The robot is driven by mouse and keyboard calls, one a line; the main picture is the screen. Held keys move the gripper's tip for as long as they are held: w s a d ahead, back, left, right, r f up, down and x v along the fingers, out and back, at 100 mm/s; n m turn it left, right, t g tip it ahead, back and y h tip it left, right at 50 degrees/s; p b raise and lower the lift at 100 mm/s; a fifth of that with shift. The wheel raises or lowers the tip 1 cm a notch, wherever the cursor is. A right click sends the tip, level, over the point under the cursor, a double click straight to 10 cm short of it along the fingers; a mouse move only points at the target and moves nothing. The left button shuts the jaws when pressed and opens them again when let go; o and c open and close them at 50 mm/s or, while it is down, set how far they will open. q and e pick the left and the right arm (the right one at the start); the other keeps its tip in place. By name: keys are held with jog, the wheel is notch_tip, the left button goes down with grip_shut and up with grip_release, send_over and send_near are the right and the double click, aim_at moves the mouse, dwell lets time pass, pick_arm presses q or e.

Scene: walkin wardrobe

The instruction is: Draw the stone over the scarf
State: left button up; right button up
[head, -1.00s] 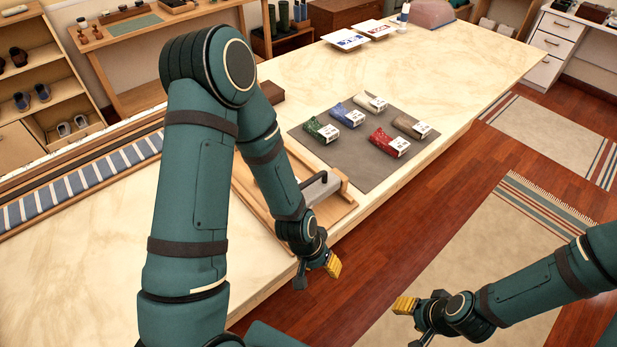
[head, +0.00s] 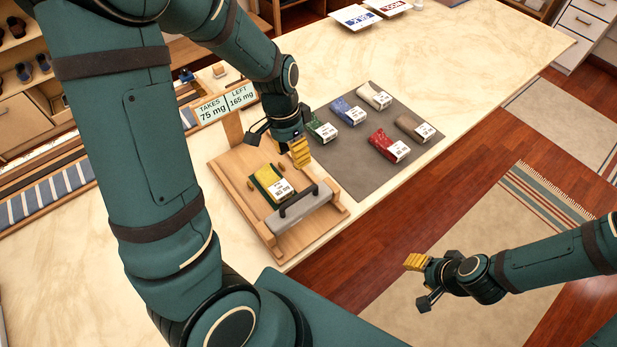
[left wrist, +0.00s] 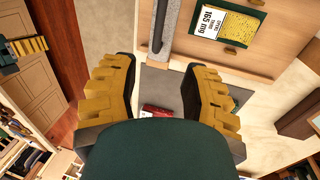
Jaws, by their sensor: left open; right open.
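The scarf (head: 264,179), folded yellow and dark green with a white 165 mg tag, lies on the wooden board (head: 228,182). The stone (head: 304,211), a grey bar with a black handle, lies across the board's near end beside the scarf. My left gripper (head: 281,146) is open and empty above the board's far right side, apart from both. In the left wrist view its fingers (left wrist: 160,88) are spread; the stone (left wrist: 171,18) and scarf (left wrist: 240,27) show beyond them, partly cut off. My right gripper (head: 422,281) is open and empty over the floor.
A grey mat (head: 370,172) with several folded, tagged cloths lies right of the board. Striped cloth (head: 50,189) lies at left. The far middle of the table is clear.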

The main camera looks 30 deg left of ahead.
aim_at(300, 194)
pick_arm(q)
jog(key=f, duration=0.4)
jog(key=s+d+f+b, duration=0.1)
jog(key=f, duration=0.4)
jog(key=d+f, duration=0.1)
jog(key=f, duration=0.3)
jog(key=shift+s+d+f+b, duration=0.2)
jog(key=shift+s+b, duration=0.05)
jog(key=shift+b, duration=0.1)
grip_shut()
